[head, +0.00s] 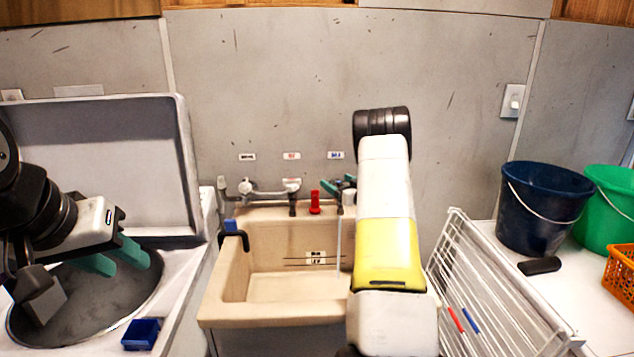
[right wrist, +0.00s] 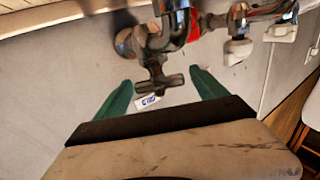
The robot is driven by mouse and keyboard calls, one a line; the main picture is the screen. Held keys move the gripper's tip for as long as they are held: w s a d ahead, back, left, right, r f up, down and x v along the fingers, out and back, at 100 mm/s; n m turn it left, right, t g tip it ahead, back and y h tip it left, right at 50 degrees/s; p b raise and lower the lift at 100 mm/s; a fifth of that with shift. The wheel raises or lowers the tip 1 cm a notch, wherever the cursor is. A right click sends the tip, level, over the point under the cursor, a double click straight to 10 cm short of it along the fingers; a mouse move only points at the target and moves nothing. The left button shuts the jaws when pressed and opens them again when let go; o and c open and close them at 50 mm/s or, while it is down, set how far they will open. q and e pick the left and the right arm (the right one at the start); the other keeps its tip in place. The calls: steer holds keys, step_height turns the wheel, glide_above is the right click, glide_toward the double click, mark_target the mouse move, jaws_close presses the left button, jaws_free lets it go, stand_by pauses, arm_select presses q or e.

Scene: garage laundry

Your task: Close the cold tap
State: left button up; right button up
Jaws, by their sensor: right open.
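The cold tap (right wrist: 158,84) shows in the right wrist view as a dark metal cross handle in front of a small blue-marked wall label (right wrist: 148,101). My right gripper (right wrist: 160,79) is open, with one green finger on each side of the handle and a visible gap to each. It also shows in the head view (head: 339,184), where my right arm partly hides the tap. A thin stream of water (head: 339,243) falls into the beige sink (head: 262,313). My left gripper (head: 118,257) is open and empty over a round dark opening at the left.
A red fitting (head: 315,203) and another tap (head: 292,190) are left of the cold tap. A black hook-shaped part (head: 235,236) is on the sink's left rim. A white rack (head: 480,285), dark blue bucket (head: 543,215) and green bucket (head: 612,205) stand right.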

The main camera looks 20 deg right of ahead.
steer(key=shift+w+a, duration=0.15)
steer(key=shift+w, duration=0.55)
steer(key=c, duration=1.4)
steer(key=shift+o, duration=0.2)
steer(key=m+h, duration=0.2)
steer(key=h, duration=0.1)
steer(key=m+h, duration=0.1)
steer(key=h, duration=0.1)
steer(key=shift+r+m+h, duration=0.1)
steer(key=shift+m+h, duration=0.3)
steer(key=shift+d+m+h, duration=0.2)
steer(key=shift+m+h, duration=0.3)
steer(key=shift+h, duration=0.3)
steer(key=shift+d+m+h, duration=0.2)
steer(key=shift+m+h, duration=0.3)
steer(key=shift+h, duration=0.3)
steer(key=o, duration=1.4)
steer(key=shift+c, duration=0.2)
